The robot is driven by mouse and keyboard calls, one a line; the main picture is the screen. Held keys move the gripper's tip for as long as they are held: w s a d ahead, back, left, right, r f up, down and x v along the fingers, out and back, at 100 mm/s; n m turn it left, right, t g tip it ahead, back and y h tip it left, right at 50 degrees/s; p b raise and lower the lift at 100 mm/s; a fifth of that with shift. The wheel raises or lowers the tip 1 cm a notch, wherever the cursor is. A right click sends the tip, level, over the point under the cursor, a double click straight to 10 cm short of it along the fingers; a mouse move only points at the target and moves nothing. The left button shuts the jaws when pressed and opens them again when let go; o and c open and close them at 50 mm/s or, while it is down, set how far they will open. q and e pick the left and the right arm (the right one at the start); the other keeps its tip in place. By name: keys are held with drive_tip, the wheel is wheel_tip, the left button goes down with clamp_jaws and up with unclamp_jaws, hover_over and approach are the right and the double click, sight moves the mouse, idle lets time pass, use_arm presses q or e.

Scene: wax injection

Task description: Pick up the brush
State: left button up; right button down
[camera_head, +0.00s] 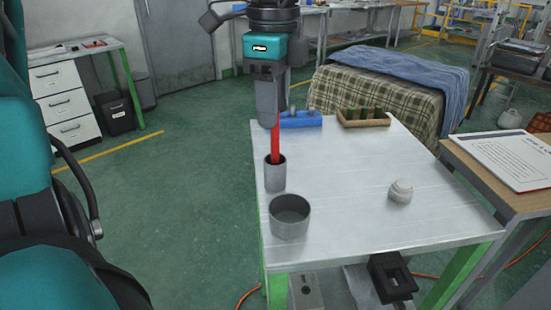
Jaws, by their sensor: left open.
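The brush shows as a red handle (275,142) standing nearly upright in a small grey cup (275,178) on the white table (340,190). Its lower end is hidden in the cup and its top is hidden by the gripper. My left gripper (272,115) points down from above, with its grey fingers at the upper part of the handle. The jaws are open. The near finger covers the gap, so I cannot tell whether they touch the handle. My right gripper is not in view.
A wider grey bowl (289,220) stands in front of the cup. A whitish ball-like object (400,191) lies to the right. A blue holder (301,120) and a wooden tray (363,119) sit at the table's back. The table's middle is clear.

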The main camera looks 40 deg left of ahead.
sight(275, 150)
use_arm(q)
drive_tip(key=shift+w+a+f, duration=0.1)
drive_tip(key=shift+w+f, duration=0.1)
drive_tip(key=shift+f, duration=1.15)
drive_tip(key=shift+w+a+f, duration=0.1)
drive_tip(key=shift+w+f, duration=0.05)
drive_tip(key=shift+f, duration=1.2)
drive_tip(key=shift+c, duration=0.4)
clamp_jaws()
